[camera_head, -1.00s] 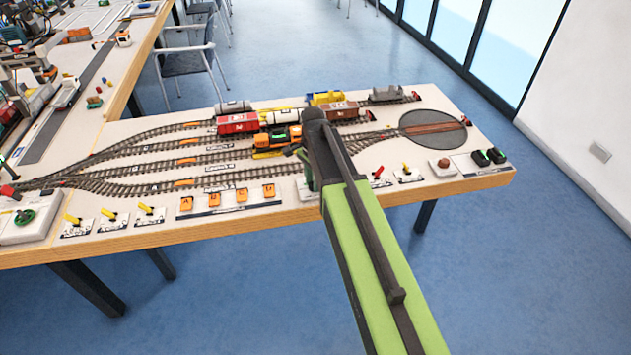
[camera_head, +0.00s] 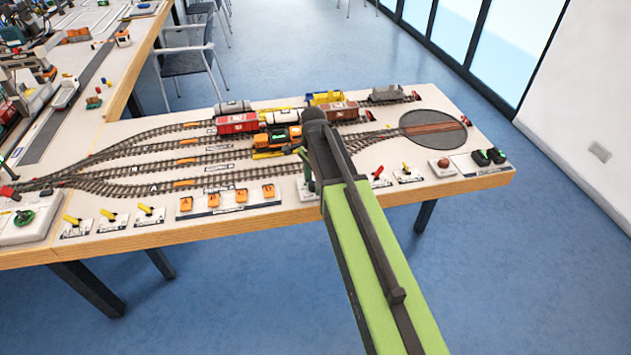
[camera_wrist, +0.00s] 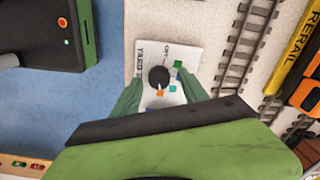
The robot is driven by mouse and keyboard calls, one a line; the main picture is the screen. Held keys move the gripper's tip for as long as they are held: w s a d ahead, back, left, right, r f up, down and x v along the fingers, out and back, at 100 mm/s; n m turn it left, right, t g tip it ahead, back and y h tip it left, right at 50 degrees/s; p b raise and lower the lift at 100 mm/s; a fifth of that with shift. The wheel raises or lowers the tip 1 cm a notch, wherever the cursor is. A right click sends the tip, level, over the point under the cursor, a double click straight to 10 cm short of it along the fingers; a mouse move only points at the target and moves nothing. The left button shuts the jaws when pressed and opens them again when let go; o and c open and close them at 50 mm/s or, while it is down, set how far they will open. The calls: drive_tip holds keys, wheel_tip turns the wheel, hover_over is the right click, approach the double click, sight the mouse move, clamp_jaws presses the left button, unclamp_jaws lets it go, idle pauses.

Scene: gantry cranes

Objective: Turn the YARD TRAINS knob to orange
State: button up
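The YARD TRAINS knob (camera_wrist: 159,76) is a round black knob on a white label plate (camera_wrist: 147,101) in the wrist view. Part of the word "YARD" and "OFF" can be read on the plate. An orange square (camera_wrist: 160,93) sits just below the knob, with teal and green squares (camera_wrist: 178,64) to its right. I cannot tell for sure where the knob points. My gripper (camera_wrist: 158,85) has its green fingers apart, one on each side of the knob's lower part, without clear contact. In the head view my gripper (camera_head: 308,172) is over the table's front strip, and my arm hides the knob.
Model tracks (camera_head: 130,182) with several wagons lie behind the panel. Orange push buttons (camera_head: 213,199) are to the left, and a red lever (camera_head: 377,173) is to the right. A turntable (camera_head: 433,128) is at the right end. The table's front edge (camera_head: 240,222) is close.

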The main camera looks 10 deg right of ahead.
sight(314, 185)
drive_tip(key=shift+r, duration=0.25)
wheel_tip(314, 185, up, 17)
drive_tip(key=p, duration=1.7)
drive_tip(key=s+n, duration=1.4)
drive_tip(key=s, duration=0.1)
drive_tip(key=shift+d+f, duration=0.2)
drive_tip(key=shift+d, duration=0.1)
